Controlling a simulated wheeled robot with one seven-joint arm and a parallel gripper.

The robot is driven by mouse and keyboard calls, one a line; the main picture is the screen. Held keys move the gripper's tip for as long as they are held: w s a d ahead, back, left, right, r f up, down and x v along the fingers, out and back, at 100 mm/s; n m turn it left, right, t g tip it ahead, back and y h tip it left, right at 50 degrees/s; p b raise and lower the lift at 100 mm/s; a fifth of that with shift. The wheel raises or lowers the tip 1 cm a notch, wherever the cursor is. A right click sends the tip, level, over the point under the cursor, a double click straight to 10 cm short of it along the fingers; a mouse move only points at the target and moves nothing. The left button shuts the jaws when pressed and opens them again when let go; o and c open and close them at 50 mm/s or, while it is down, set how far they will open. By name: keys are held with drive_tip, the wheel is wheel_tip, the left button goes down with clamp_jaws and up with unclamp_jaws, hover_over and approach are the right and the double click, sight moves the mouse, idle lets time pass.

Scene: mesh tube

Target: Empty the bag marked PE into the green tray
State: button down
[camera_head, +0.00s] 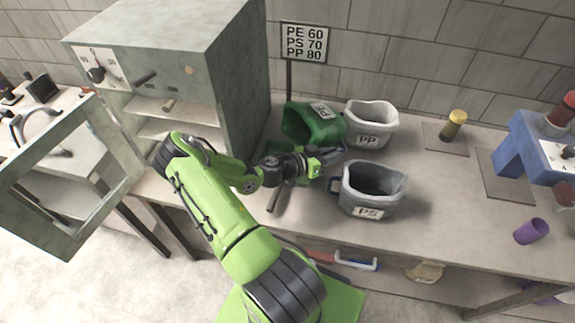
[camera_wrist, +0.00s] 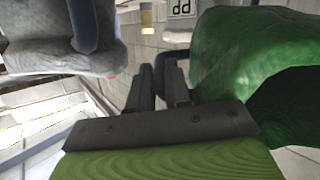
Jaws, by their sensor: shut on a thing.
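The green bag (camera_head: 312,125) is at the middle of the bench and leans over, with a tilted label that I cannot fully read. In the wrist view the green bag (camera_wrist: 250,50) fills the right side. My gripper (camera_head: 325,160) is at its lower right. In the wrist view my gripper (camera_wrist: 163,75) has its fingers close together on the bag's dark blue handle (camera_wrist: 178,58). Much of the handle is hidden by the fingers.
A grey bag marked PS (camera_head: 370,192) stands just right of my gripper, and a white bag marked PP (camera_head: 371,125) behind. A sign (camera_head: 304,43) lists PE 60, PS 70, PP 80. The oven (camera_head: 215,75) stands left with its door (camera_head: 60,180) open.

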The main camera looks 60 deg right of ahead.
drive_tip(key=f+b, duration=0.1)
drive_tip(key=b, duration=0.2)
drive_tip(key=f+h+b, duration=0.1)
drive_tip(key=shift+w+a+f+g+b, duration=0.3)
drive_tip(key=shift+a+g+b, duration=0.05)
drive_tip(key=shift+g+b, duration=0.05)
drive_tip(key=b, duration=0.2)
drive_tip(key=h+b, duration=0.1)
drive_tip(key=b, duration=0.1)
drive_tip(key=shift+w+a+f+g+b, duration=0.15)
drive_tip(key=shift+a+f+g+b, duration=0.1)
drive_tip(key=shift+f+g+b, duration=0.1)
drive_tip(key=b, duration=0.2)
drive_tip(key=g+h+b, duration=0.1)
drive_tip(key=b, duration=0.1)
drive_tip(key=shift+w+a+r, duration=0.25)
drive_tip(key=shift+a+r, duration=0.1)
drive_tip(key=r+b, duration=0.1)
drive_tip(key=r+g+h+b, duration=0.1)
drive_tip(key=a+r+h+b, duration=0.1)
drive_tip(key=shift+w+r+m, duration=0.15)
drive_tip(key=shift+w+m, duration=0.15)
drive_tip(key=shift+w, duration=0.05)
